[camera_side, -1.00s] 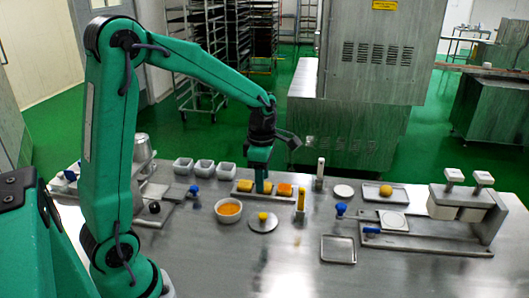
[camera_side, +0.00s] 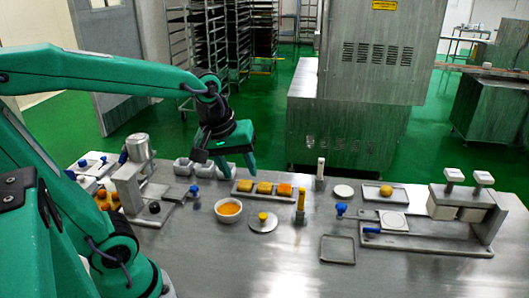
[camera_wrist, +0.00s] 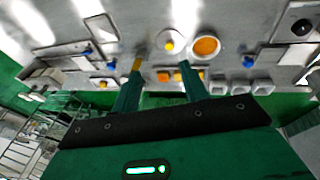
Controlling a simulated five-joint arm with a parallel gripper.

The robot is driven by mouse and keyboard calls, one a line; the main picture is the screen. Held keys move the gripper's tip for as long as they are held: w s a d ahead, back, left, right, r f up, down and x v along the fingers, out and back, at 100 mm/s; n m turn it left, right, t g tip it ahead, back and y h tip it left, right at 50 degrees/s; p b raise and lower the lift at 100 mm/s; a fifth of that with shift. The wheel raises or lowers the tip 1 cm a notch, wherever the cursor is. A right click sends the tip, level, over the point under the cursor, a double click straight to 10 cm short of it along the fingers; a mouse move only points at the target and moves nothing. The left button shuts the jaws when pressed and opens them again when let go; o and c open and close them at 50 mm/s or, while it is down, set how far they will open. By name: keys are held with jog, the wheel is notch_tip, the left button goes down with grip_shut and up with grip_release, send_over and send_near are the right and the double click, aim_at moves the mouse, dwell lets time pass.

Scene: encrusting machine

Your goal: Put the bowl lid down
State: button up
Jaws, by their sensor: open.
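The bowl lid is a round grey disc with a yellow knob (camera_side: 263,219). It lies flat on the steel table, just right of the white bowl (camera_side: 228,217), which holds orange filling. In the wrist view the lid (camera_wrist: 173,37) is beyond my fingertips, with the bowl (camera_wrist: 206,35) to its right; the bowl is uncovered. My gripper (camera_side: 238,172) is open and empty, raised behind the bowl and lid and apart from both. Its two spread fingers also show in the wrist view (camera_wrist: 161,66).
A tray (camera_side: 265,194) with yellow and orange blocks lies behind the lid. A yellow post (camera_side: 300,207) stands right of it. White cups (camera_side: 184,170) are at the back left. A press stand (camera_side: 465,205) is at the right. The front middle of the table (camera_side: 220,262) is clear.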

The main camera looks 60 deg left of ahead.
jog(key=s+d+r+m+t, duration=0.1)
jog(key=s+d+m+t, duration=0.1)
jog(key=s+m, duration=0.4)
jog(key=m, duration=0.3)
